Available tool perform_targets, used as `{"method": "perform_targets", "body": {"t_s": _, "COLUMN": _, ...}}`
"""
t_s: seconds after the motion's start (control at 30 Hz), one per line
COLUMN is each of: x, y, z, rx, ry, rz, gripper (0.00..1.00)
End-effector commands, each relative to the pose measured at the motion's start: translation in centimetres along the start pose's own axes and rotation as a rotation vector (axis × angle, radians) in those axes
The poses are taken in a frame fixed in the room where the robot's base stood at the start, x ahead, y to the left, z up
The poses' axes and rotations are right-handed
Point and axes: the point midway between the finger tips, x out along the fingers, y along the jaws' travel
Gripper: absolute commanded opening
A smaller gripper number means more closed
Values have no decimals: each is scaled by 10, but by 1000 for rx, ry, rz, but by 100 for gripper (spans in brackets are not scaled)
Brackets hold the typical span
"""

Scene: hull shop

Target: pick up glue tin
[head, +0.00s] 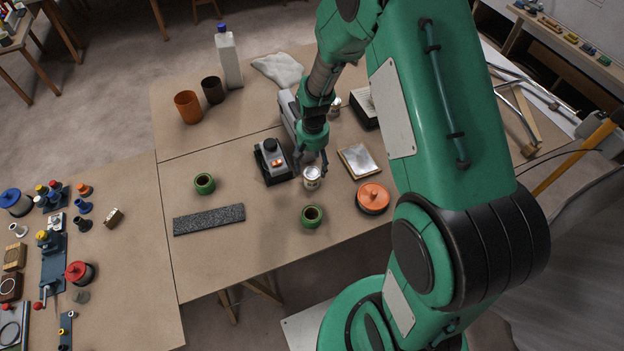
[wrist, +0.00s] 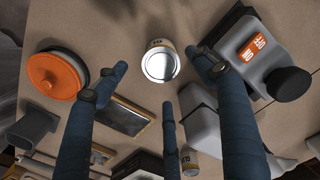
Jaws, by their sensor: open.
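A small tin (head: 312,178) with a shiny silver lid and a pale label stands upright on the brown table. It also shows in the wrist view (wrist: 160,62), top centre, between my spread fingers. Its label is too small to read. My gripper (head: 312,158) is open and empty, pointing down just above and behind this tin; its three dark fingers (wrist: 158,74) stand around the tin with gaps showing. A second similar tin (head: 334,105) stands farther back, partly hidden by my arm; it shows at the bottom of the wrist view (wrist: 189,162). I cannot tell by label which one holds glue.
A grey-black device (head: 272,161) stands close left of the near tin. A framed silver plate (head: 359,161) and an orange-lidded pot (head: 373,196) lie to its right. A green cup (head: 312,215) stands in front. The table's front left is mostly clear beyond a dark strip (head: 209,219).

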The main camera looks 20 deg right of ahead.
Motion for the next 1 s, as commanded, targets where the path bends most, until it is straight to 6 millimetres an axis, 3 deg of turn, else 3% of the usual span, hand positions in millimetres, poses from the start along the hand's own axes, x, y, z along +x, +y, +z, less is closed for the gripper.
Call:
{"method": "perform_targets", "body": {"t_s": 0.2, "x": 25, "y": 0, "z": 1, "rx": 0, "ry": -2, "rz": 0, "gripper": 69}}
{"method": "perform_targets", "body": {"t_s": 0.7, "x": 31, "y": 0, "z": 1, "rx": 0, "ry": -1, "rz": 0, "gripper": 69}}
{"method": "perform_targets", "body": {"t_s": 1.0, "x": 61, "y": -3, "z": 2, "rx": 0, "ry": -3, "rz": 0, "gripper": 69}}
